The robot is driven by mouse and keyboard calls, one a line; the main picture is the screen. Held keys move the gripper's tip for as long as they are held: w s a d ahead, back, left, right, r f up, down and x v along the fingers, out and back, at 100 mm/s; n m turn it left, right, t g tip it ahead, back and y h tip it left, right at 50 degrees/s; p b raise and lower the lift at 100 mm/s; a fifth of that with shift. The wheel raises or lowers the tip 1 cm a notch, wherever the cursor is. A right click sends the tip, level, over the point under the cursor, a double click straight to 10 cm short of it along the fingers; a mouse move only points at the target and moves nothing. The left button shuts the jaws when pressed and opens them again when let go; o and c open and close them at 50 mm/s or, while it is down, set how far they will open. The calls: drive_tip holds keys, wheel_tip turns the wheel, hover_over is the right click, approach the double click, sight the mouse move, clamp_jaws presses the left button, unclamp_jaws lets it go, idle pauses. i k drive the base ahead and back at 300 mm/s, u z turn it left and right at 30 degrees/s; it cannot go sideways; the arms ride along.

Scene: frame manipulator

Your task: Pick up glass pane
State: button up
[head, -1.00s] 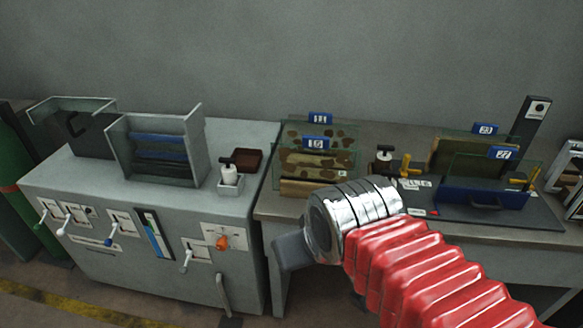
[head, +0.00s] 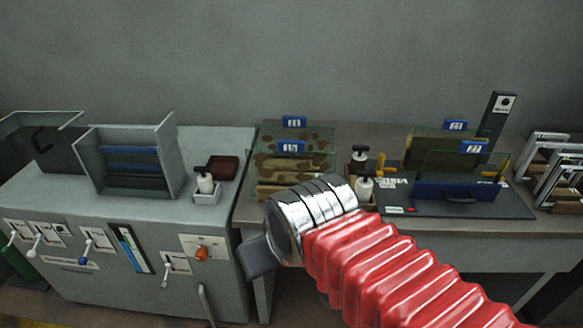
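Glass panes with blue number tags stand upright in two places on the bench. One pair stands at the bench's left part, with a front pane (head: 318,168) and a rear pane (head: 325,126) around camouflage-patterned boards. Another pane (head: 476,168) stands at the right, in a blue-fronted holder (head: 458,191) on a dark base. My gripper (head: 258,262) is at the end of my red-sleeved arm, low in front of the bench and apart from the panes. Its fingers show only as a dark grey block, so their opening cannot be seen.
A grey cabinet (head: 110,225) with levers stands at the left, bearing an open metal rack (head: 168,140) and a white bottle (head: 204,183). Two more bottles and a yellow clamp (head: 381,165) stand mid-bench. Framed pieces (head: 560,160) stand at the far right. The bench edge is close to my arm.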

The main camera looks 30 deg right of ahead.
sight(289, 165)
drive_tip(key=z, duration=0.05)
drive_tip(key=i, duration=0.95)
drive_tip(key=u, duration=0.1)
